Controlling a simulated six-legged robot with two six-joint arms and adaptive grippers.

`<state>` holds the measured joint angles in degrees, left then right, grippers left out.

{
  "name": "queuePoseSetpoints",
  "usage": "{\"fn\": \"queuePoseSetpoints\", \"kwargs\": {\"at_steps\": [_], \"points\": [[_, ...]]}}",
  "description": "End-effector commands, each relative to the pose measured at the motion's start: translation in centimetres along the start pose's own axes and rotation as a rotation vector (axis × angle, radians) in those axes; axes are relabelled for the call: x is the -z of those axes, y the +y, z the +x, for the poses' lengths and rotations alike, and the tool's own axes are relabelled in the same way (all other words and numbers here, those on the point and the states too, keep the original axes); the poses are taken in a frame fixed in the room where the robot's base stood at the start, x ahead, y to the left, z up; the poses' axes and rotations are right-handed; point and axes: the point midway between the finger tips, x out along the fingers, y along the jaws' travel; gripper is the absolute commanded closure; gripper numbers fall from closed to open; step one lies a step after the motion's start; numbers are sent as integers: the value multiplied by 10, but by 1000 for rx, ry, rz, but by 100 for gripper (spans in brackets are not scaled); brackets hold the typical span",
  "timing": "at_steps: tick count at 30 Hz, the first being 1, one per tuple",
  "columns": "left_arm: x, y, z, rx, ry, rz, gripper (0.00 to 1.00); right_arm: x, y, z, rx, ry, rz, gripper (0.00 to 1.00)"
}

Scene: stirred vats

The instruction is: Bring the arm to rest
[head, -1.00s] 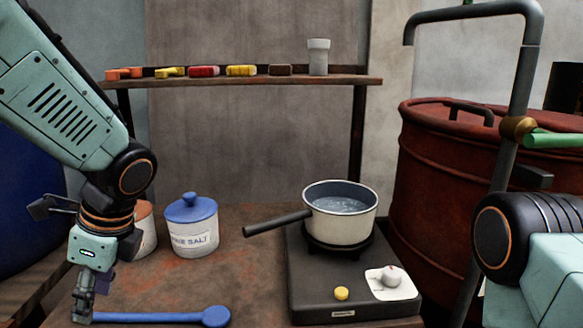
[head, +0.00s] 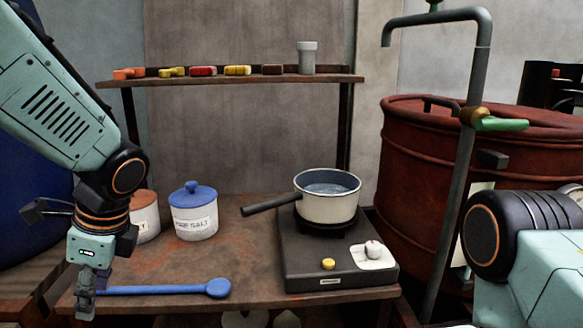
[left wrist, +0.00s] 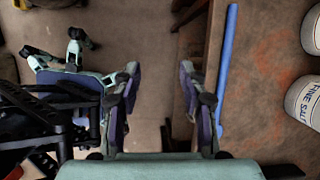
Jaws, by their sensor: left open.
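My left arm comes in from the left in the head view, bent at the elbow with its gripper (head: 86,304) pointing down. In the left wrist view the two fingers of the gripper (left wrist: 160,95) stand wide apart with nothing between them. The gripper is at the table's left front edge, beside the handle end of a long blue spoon (head: 165,290). In the left wrist view the spoon (left wrist: 226,75) lies just right of the right finger, outside the jaws. My right arm shows at the right; its gripper is out of view.
A pot (head: 328,205) of liquid stands on a dark hotplate (head: 315,258). A blue-lidded salt jar (head: 194,215) and a second jar (head: 146,218) stand behind the spoon. A shelf (head: 235,79) is at the back. A red vat (head: 420,165) and a pipe (head: 458,190) stand right.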

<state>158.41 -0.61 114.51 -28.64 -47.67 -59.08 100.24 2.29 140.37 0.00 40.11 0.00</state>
Motion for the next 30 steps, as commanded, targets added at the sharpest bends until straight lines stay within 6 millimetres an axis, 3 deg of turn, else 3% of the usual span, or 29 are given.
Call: {"fn": "queuePoseSetpoints", "kwargs": {"at_steps": [12, 17, 23, 30], "points": [[56, -41, 5, 200, 293, -398, 57, 0, 0, -1, 0, 1, 0, 60], [92, -41, 29, 199, 469, -646, 57, 0, 0, -7, 0, 1, 0, 60], [127, -11, 81, 108, 625, -993, 57, 0, 0, -18, 0, 1, 0, 60], [138, 74, 155, -44, 613, -1349, 57, 0, 0, -36, 0, 0, 0, 60]]}}
